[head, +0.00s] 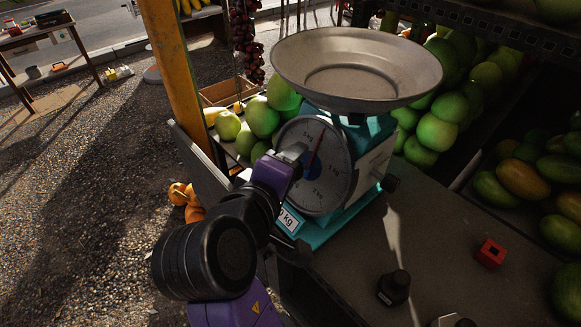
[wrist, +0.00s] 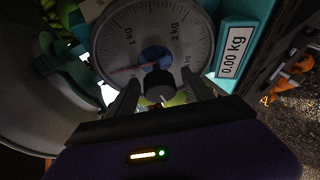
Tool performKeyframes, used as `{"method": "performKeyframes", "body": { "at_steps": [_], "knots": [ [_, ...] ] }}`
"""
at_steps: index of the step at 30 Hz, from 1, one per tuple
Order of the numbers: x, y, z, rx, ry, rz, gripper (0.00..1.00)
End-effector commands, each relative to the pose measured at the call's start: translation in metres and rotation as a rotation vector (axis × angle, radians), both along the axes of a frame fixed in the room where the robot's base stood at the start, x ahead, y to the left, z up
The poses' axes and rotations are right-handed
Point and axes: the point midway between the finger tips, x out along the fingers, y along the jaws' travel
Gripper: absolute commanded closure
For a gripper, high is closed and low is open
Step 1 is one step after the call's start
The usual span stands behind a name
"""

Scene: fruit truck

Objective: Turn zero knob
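The teal scale (head: 374,132) stands on the counter with a metal pan (head: 358,62) on top. Its round white dial (head: 322,190) has a red needle pointing up and slightly right in the head view. In the wrist view the dial (wrist: 113,45) has a blue hub (wrist: 153,55), and a dark round knob (wrist: 158,87) shows in front of its lower part. My gripper (wrist: 160,80) is open, one finger on each side of the knob, with gaps visible. In the head view my gripper (head: 290,155) is at the dial's left side and the knob cannot be made out.
A 0.00 kg display (wrist: 232,50) is beside the dial. Green fruit (head: 263,118) lies behind the scale. A black weight (head: 394,288) and a red block (head: 491,253) sit on the counter (head: 440,225), with bare surface between them. A yellow post (head: 178,75) rises at the left.

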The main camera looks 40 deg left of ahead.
Motion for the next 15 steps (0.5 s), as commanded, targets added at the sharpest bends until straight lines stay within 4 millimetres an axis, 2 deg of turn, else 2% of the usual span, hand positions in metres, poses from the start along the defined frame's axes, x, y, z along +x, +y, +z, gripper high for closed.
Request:
{"method": "performKeyframes", "body": {
  "at_steps": [8,15],
  "knots": [
    [-0.007,-0.002,0.003,0.002,-0.002,0.0,0.41],
    [-0.041,-0.009,0.018,0.004,-0.003,0.002,0.41]
  ]
}}
